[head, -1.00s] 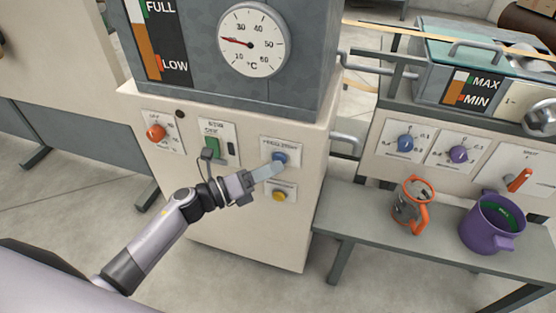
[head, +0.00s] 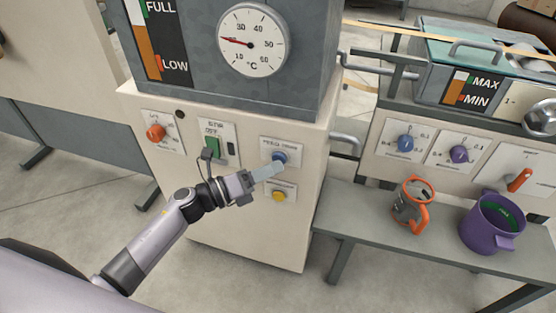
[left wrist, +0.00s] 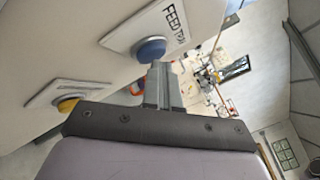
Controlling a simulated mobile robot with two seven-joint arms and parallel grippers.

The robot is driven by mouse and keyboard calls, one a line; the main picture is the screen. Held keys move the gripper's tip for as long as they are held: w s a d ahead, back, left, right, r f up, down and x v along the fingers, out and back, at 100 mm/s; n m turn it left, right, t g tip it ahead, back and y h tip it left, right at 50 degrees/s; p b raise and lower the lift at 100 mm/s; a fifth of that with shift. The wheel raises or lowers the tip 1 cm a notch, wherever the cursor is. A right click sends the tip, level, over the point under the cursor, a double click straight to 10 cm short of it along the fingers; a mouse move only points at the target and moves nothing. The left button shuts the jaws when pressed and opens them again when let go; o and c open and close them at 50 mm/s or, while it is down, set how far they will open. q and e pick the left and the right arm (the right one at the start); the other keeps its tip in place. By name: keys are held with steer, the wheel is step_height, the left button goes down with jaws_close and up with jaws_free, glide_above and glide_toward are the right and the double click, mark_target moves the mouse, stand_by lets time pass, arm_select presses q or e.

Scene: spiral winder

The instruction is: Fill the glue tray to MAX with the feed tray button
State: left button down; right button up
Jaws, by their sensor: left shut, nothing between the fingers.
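The blue feed tray button (head: 279,156) is on a white plate on the front of the beige cabinet. In the left wrist view the blue button (left wrist: 150,49) sits under the FEED TRAY label. My left gripper (head: 280,166) is shut and empty, with its fingertips at the button's lower edge. I cannot tell whether they touch it. The glue tray (head: 490,62) is at the upper right. Its gauge (head: 463,88) has MAX and MIN marks, with orange in the lower part and white above. My right gripper is not in view.
A yellow button (head: 279,196) is just below the blue one. An orange-handled jug (head: 408,208) and a purple mug (head: 487,228) stand on the grey bench (head: 350,215).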

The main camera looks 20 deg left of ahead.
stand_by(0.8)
arm_select(q)
steer(key=shift+s+p, duration=0.3)
steer(key=shift+s, duration=0.55)
steer(key=shift+s, duration=0.1)
steer(key=s+p, duration=0.1)
steer(key=s, duration=0.3)
steer(key=shift+s+a, duration=0.15)
steer(key=shift+s, duration=0.25)
stand_by(0.8)
